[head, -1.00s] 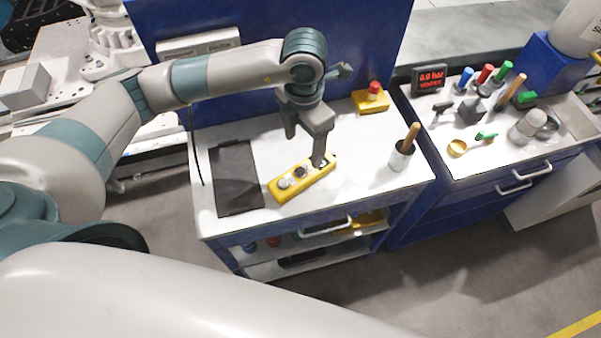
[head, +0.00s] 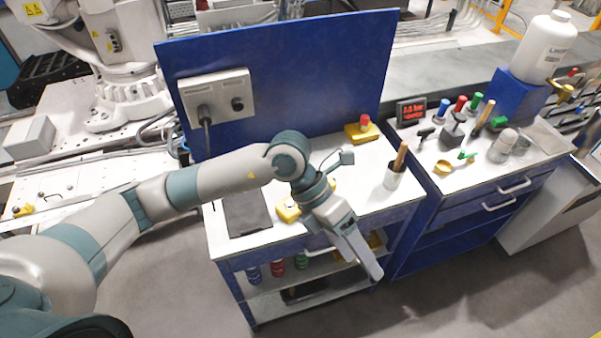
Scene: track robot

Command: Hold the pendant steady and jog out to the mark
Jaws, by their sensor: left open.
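The yellow pendant (head: 288,212) lies on the white top of the cart (head: 232,246). My left wrist hides much of it, and only its ends show. My left gripper (head: 368,262) is open and points down and right, in front of the cart's front edge and apart from the pendant's visible parts. I see nothing held in it. My right gripper is not in view. I cannot make out a mark.
A dark mat (head: 246,212) lies left of the pendant. A yellow box with a red button (head: 362,130) and a cup with a wooden handle (head: 395,175) stand behind and right. A blue panel (head: 300,80) rises behind. A white robot base (head: 125,95) stands upper left.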

